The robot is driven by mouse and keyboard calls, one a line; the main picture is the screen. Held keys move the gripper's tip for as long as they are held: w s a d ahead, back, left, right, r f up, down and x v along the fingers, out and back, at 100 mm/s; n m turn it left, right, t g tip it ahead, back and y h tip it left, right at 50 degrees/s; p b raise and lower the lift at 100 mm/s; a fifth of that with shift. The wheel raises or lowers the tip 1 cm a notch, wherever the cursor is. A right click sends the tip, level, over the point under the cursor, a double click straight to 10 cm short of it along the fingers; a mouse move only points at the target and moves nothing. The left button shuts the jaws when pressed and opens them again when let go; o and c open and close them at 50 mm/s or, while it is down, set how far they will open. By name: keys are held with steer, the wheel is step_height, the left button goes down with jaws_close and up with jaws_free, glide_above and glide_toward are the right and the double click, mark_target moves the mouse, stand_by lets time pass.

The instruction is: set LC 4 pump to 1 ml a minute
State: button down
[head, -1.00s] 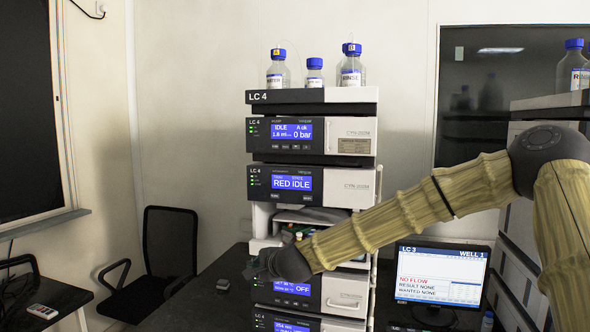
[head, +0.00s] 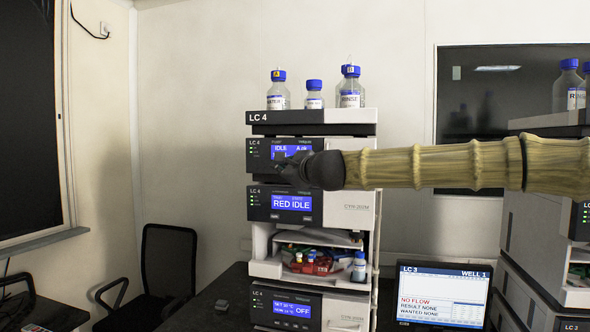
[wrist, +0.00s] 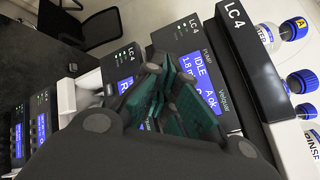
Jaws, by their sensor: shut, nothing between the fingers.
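The LC 4 pump (head: 258,155) is the upper dark-fronted module of the stack, just under the bottle tray. Its blue display (head: 291,148) is partly hidden behind my gripper. In the wrist view the pump display (wrist: 196,66) reads IDLE, A ok and 1.8 m, with the rest covered. My gripper (head: 284,165) is shut and empty, in front of the lower part of the pump front. In the wrist view the closed fingers (wrist: 172,75) overlap the pump's face. The pump's buttons are hidden, and I cannot tell whether the fingertips touch it.
Below the pump is a module reading RED IDLE (head: 292,203), then an open bay with vials, then a module reading OFF (head: 302,311). Bottles (head: 278,95) stand on top. An LC 3 screen (head: 444,292) reads NO FLOW at the right. Another stack stands farther right.

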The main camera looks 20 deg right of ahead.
steer(key=shift+w, duration=0.1)
steer(key=w+d+p, duration=0.2)
steer(key=w+d, duration=0.3)
steer(key=w, duration=0.2)
stand_by(0.6)
steer(key=shift+w+d, duration=0.35)
steer(key=shift+w, duration=0.35)
stand_by(2.2)
steer(key=shift+s+a, duration=0.1)
steer(key=shift+s, duration=0.05)
steer(key=shift+s+a, duration=0.35)
steer(key=shift+s, duration=0.2)
steer(key=shift+s, duration=0.1)
stand_by(0.4)
steer(key=shift+s+a+b, duration=0.5)
steer(key=shift+s+a, duration=0.2)
steer(key=shift+s, duration=0.3)
steer(key=shift+s+a+b, duration=0.5)
steer(key=shift+s+a, duration=0.2)
steer(key=shift+s, duration=0.3)
stand_by(0.5)
